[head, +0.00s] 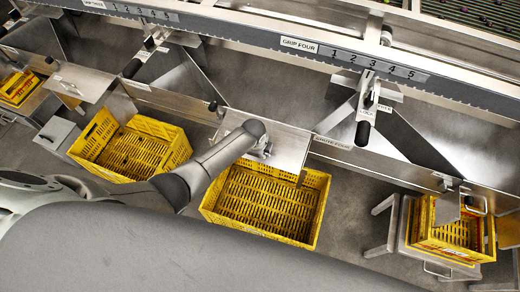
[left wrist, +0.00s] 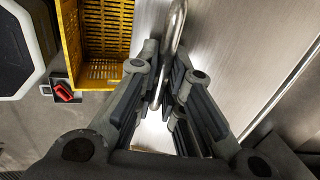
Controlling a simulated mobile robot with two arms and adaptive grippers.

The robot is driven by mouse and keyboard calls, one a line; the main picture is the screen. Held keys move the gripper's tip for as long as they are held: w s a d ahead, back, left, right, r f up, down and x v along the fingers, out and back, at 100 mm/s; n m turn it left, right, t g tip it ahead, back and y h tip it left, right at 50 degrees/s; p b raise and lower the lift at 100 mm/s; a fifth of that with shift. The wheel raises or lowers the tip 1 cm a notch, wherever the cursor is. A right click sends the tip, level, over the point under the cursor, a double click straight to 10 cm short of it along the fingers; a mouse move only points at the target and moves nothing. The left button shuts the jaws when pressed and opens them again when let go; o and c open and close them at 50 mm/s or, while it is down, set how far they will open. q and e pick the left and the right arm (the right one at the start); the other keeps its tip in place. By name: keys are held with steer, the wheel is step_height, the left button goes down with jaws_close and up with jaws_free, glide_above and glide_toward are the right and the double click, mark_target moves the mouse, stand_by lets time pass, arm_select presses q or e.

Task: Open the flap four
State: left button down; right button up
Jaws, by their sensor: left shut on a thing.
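A steel flap (head: 283,145) juts out above a yellow crate in the middle of the head view, left of a label that seems to read "chute four" (head: 333,142). My left arm reaches up to it, and my left gripper (head: 262,150) is at the flap's face, its fingers small and partly hidden. In the left wrist view my left gripper (left wrist: 168,105) is shut on a curved metal handle (left wrist: 175,32), which runs between the finger pads. My right gripper is not in view.
Yellow crates stand below, one under the flap (head: 232,217), one to the left (head: 168,128), one on a stand at right (head: 483,240). A grey rail (head: 240,37) bears a "grip four" label (head: 299,46). A black-tipped lever (head: 364,120) hangs right of the flap.

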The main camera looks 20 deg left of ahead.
arm_select(q)
steer(key=shift+d+r, duration=0.15)
steer(key=shift+r, duration=0.2)
steer(key=c, duration=1.5)
jaws_free()
steer(key=v, duration=1.2)
steer(key=shift+s, duration=0.1)
steer(key=shift+f, duration=0.15)
